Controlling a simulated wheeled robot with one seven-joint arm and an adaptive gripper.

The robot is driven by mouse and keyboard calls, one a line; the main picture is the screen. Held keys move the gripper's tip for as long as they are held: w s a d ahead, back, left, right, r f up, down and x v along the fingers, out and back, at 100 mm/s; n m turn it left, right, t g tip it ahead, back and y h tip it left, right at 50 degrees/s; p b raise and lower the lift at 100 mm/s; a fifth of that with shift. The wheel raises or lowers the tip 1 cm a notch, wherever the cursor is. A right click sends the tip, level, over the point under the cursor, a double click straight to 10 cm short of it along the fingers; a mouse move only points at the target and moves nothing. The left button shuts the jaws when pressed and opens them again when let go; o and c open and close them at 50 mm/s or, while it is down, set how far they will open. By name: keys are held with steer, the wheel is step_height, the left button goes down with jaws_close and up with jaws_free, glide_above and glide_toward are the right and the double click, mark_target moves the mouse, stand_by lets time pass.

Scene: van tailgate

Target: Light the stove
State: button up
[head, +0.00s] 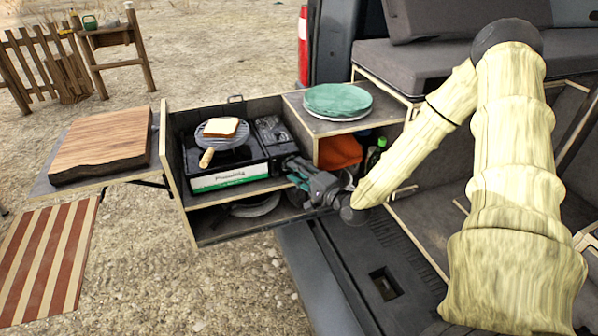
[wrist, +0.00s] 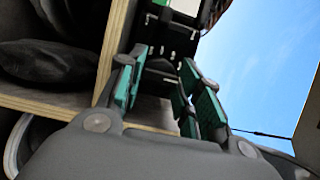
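The stove (head: 228,176) is a black portable camping stove with a white and green front label, in the upper compartment of the pull-out kitchen box. A round grill pan (head: 222,138) with a wooden handle and a slice of bread (head: 221,127) sits on its burner. No flame shows. My gripper (head: 292,172) is at the stove's right front end and hides that part, so I cannot make out the knob. In the wrist view my gripper (wrist: 158,68) has its green-padded fingers apart, with the stove's dark end (wrist: 165,45) beyond them. I cannot tell whether they touch it.
The box's wooden divider (wrist: 114,45) runs close beside my fingers. A green plate stack (head: 338,99) is on the box top at right; an orange cloth (head: 339,152) and a bottle (head: 375,154) are below. A wooden board (head: 103,143) lies on the left side table.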

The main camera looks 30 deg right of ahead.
steer(key=shift+c, duration=1.3)
steer(key=n+g+h, duration=0.1)
steer(key=n+h, duration=0.2)
steer(key=n, duration=0.2)
steer(key=n+g+h, duration=0.2)
steer(key=n+h, duration=0.1)
steer(key=n, duration=0.3)
steer(key=n+g+h+p, duration=0.1)
steer(key=n+g+h, duration=0.1)
steer(key=n, duration=0.4)
steer(key=shift+a+r+h, duration=0.1)
steer(key=shift+a+h, duration=0.3)
steer(key=shift+n, duration=0.4)
